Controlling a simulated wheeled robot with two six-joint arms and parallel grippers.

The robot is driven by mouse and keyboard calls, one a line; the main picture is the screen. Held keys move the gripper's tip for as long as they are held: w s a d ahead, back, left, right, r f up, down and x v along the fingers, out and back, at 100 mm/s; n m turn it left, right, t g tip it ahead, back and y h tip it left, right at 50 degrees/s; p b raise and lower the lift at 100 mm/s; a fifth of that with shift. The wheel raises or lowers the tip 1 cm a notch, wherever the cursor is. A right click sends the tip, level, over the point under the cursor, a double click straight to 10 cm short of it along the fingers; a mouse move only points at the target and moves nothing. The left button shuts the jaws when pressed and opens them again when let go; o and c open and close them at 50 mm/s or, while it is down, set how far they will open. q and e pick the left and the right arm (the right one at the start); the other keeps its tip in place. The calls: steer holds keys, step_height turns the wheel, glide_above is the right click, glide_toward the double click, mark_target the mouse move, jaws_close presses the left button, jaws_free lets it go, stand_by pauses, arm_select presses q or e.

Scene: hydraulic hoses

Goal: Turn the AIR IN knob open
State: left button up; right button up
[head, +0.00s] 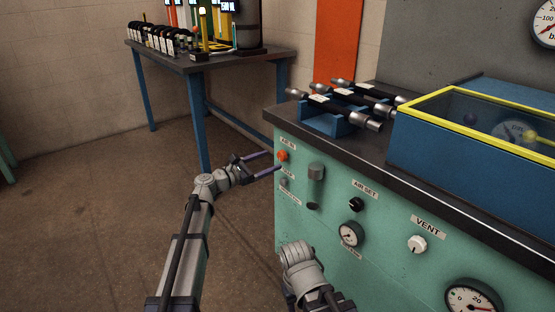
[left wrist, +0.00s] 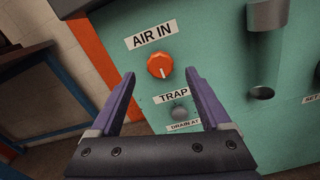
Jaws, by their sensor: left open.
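The AIR IN knob (head: 283,156) is a small orange round knob on the left part of the green panel front. In the left wrist view the orange knob (left wrist: 160,65) has a pale pointer line and sits under the AIR IN label (left wrist: 152,36). My left gripper (head: 276,162) is open and its fingertips are close to the panel by the knob.
Below the knob are a TRAP label (left wrist: 173,97) and a small grey knob (left wrist: 179,113). A grey cylinder (head: 316,172), a black AIR SET knob (head: 355,204), a gauge (head: 351,234) and a white VENT knob (head: 417,244) are to the right.

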mark_target(280, 157)
arm_select(q)
steer(key=shift+x, duration=2.2)
jaws_close()
